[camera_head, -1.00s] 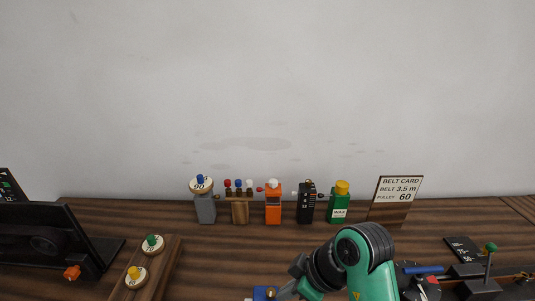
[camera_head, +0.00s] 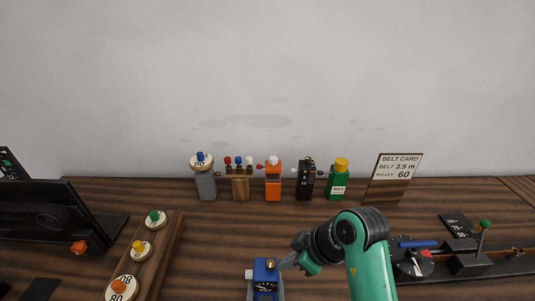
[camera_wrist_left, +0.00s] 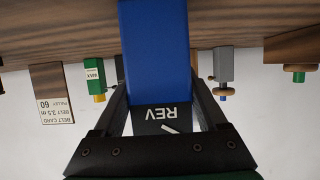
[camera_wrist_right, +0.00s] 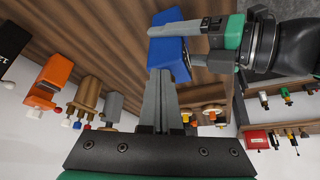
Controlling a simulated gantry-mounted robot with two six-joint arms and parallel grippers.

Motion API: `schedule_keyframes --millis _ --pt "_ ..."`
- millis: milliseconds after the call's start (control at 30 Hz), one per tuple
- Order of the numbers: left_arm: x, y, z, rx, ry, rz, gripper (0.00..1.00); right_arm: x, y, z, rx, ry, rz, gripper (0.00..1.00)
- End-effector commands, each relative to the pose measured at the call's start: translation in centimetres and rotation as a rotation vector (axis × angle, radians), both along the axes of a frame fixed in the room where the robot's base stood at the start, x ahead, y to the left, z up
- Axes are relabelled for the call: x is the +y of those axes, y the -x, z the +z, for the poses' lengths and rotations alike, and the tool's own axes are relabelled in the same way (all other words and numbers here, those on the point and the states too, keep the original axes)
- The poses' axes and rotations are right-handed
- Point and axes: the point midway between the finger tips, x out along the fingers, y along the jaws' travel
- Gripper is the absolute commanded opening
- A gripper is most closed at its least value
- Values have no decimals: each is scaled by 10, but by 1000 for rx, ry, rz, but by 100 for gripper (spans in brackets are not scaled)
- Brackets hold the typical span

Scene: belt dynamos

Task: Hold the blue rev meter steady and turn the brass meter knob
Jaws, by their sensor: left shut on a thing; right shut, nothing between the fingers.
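The blue rev meter (camera_head: 264,283) is at the bottom centre of the head view, with its dark dial facing up. The brass knob (camera_head: 271,264) shows at its far end. My left gripper is shut on the meter, with a finger along each side; in the left wrist view the meter (camera_wrist_left: 155,55) fills the space between the fingers (camera_wrist_left: 155,90). My right gripper (camera_head: 284,263) is shut and empty, its tips beside the knob; contact cannot be told. In the right wrist view its closed fingers (camera_wrist_right: 160,80) point at the meter (camera_wrist_right: 170,50), and the knob is hidden.
Several small items stand along the wall, including an orange box (camera_head: 273,182) and a green wax bottle (camera_head: 338,182). A belt card (camera_head: 396,178) stands to their right. A wooden rack (camera_head: 164,250) with pulleys is at left. A machine (camera_head: 465,262) stands at right.

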Motion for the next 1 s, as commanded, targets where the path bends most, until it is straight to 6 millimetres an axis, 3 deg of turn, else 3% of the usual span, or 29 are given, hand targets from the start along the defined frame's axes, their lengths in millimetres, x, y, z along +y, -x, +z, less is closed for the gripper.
schedule_keyframes --millis 1000 --pt "1 2 -6 13 -2 2 0 8 -1 -2 -1 -1 1 0"
